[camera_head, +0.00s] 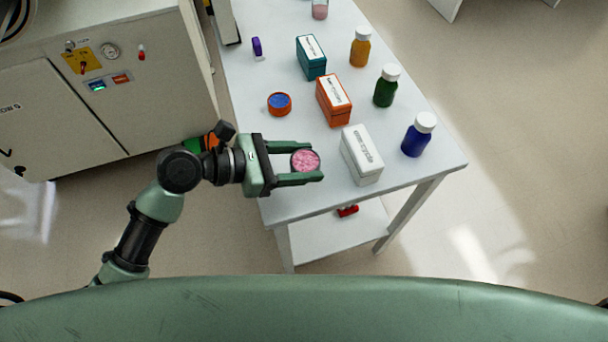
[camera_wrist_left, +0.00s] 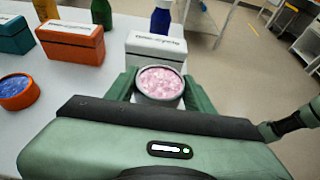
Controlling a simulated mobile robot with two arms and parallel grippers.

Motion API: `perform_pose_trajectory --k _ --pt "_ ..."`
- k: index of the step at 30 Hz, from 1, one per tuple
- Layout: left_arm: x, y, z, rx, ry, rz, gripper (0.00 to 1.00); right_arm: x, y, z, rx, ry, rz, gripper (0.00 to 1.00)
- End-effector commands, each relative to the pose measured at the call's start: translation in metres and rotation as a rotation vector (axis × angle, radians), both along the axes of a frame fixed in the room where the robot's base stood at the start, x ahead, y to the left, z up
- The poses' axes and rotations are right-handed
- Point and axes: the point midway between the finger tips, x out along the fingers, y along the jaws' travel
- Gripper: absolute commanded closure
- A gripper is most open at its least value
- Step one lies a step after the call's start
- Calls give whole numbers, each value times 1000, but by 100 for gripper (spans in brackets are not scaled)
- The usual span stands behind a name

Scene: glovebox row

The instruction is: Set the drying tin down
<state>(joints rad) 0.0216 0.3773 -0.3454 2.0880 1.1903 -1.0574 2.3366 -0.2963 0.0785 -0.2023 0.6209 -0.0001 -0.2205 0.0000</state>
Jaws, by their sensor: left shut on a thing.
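The drying tin (camera_head: 305,160) is a small round dark-rimmed tin with pink granules showing at its top. My left gripper (camera_head: 302,162) is shut on it, one green finger on either side. The tin is over the near left part of the white table (camera_head: 300,205). In the left wrist view the tin (camera_wrist_left: 161,83) sits upright between the fingers (camera_wrist_left: 162,88). Its underside is hidden, so I cannot tell whether it touches the table. My right gripper is in neither view.
A white box (camera_head: 362,156) stands just right of the tin. An orange tin with blue contents (camera_head: 279,103) is behind it. Orange (camera_head: 334,100) and teal (camera_head: 311,57) boxes and blue (camera_head: 418,135), green (camera_head: 386,86) and amber (camera_head: 360,48) bottles stand farther back.

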Motion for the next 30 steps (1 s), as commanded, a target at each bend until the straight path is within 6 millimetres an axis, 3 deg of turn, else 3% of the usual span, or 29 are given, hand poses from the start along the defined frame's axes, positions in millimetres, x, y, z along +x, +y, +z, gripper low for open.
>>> perform_pose_trajectory --k 15,27,28,30 --pt "0 0 -61 -1 1 0 90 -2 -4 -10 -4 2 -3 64" --pt "0 0 -65 -1 1 0 90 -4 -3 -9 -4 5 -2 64" --pt "0 0 -65 -1 0 0 39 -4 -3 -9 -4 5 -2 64" --pt "0 0 -65 -1 0 0 25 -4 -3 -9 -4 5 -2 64"
